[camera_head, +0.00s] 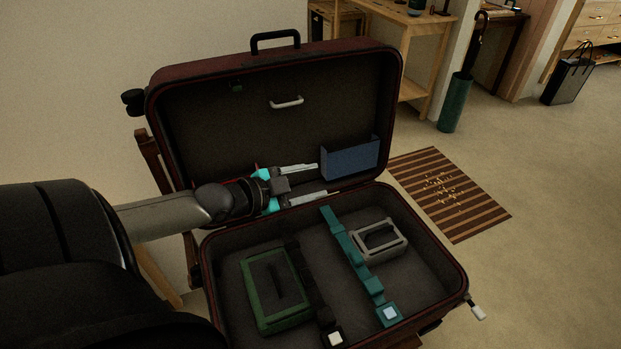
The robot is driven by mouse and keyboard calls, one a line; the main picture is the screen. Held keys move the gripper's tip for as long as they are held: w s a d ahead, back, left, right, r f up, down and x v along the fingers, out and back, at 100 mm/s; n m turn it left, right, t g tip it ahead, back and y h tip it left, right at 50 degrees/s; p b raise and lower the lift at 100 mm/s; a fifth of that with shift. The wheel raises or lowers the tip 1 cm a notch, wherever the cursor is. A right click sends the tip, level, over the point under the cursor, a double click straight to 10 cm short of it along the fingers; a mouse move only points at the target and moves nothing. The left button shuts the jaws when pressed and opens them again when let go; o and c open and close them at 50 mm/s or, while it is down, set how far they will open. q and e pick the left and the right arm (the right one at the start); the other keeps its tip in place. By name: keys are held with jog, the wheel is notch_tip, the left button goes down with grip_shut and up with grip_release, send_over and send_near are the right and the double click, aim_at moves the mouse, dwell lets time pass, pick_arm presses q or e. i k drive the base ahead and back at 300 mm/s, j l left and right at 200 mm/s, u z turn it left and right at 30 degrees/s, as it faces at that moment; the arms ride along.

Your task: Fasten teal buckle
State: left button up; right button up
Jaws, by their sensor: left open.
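An open suitcase (435,320) holds a teal strap (352,252) that runs over its base from the hinge side to the front. A teal buckle piece (388,314) with a pale square on top sits at the strap's front end. I cannot tell whether its parts are joined. My left gripper (327,181) is open and empty, with its two fingers apart, in front of the lower lid and above the hinge side. It is behind and left of the strap's far end, apart from the buckle. My right gripper is not in view.
A green case (262,318), a dark strap (318,300) with a white-topped end and a grey box (378,250) lie in the base. A blue pocket (350,160) is on the upright lid (220,130). A striped mat (440,190) lies right.

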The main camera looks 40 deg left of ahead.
aim_at(373, 287)
jog(key=k, duration=1)
